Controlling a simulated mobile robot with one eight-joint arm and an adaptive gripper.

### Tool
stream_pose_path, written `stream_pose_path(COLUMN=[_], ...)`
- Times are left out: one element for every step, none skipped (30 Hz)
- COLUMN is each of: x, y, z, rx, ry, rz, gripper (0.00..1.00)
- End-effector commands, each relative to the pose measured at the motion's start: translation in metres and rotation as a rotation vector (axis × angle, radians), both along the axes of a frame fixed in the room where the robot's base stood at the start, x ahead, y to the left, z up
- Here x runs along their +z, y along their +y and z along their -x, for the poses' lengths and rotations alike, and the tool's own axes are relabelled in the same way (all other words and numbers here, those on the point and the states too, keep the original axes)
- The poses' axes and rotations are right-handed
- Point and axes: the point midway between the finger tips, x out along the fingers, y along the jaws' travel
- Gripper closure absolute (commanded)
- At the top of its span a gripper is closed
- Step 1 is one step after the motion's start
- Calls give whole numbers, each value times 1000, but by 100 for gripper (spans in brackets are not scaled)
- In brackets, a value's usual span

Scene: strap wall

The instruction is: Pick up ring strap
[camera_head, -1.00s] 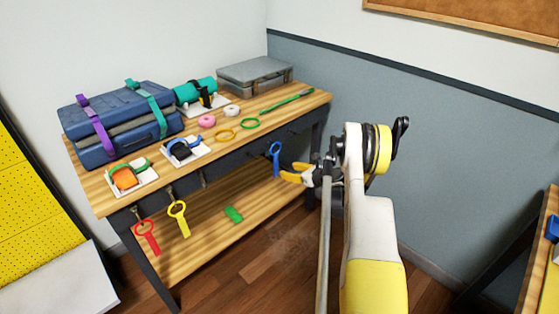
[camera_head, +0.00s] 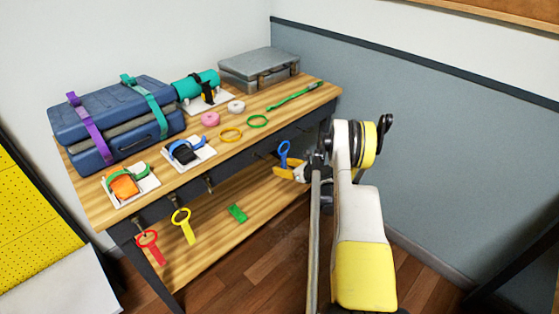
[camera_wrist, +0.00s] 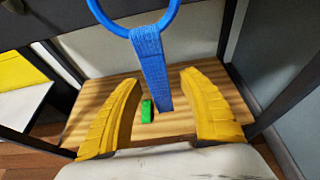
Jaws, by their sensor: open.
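A blue ring strap (camera_head: 284,149) hangs from the front of the workbench, toward its right end. In the wrist view its ring (camera_wrist: 134,22) is at the top edge and its flat webbing tail (camera_wrist: 152,66) hangs down between my yellow fingers. My gripper (camera_wrist: 159,88) is open, with a gap on both sides of the tail and no visible contact. In the head view my gripper (camera_head: 288,172) is level with the tail, whose lower part is hidden. A yellow ring strap (camera_head: 183,226) and a red ring strap (camera_head: 151,246) hang farther left.
The workbench top (camera_head: 262,103) holds a strapped blue case (camera_head: 125,115), a grey case (camera_head: 259,66), a teal roll (camera_head: 195,84) and small rings. A green piece (camera_head: 238,213) lies on the lower shelf (camera_head: 215,240). The grey wall (camera_head: 440,150) is to the right.

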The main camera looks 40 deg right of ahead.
Motion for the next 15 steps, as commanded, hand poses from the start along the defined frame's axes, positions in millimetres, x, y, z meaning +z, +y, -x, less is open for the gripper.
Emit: stream_pose_path(x=[0, 0, 0, 0, 0, 0, 0, 0, 0, 0, 0, 0, 0, 0, 0], y=[0, 0, 0, 0, 0, 0, 0, 0, 0, 0, 0, 0, 0, 0, 0], z=[0, 0, 0, 0, 0, 0, 0, 0, 0, 0, 0, 0, 0, 0, 0], rx=[-1, 0, 0, 0, 0, 0, 0, 0, 0, 0, 0, 0, 0, 0, 0], ry=[0, 0, 0, 0, 0, 0, 0, 0, 0, 0, 0, 0, 0, 0, 0], rz=[0, 0, 0, 0, 0, 0, 0, 0, 0, 0, 0, 0, 0, 0, 0], gripper=[52, 52, 60, 69, 78, 90, 100, 100, 100, 100, 100, 100, 100, 100, 100])
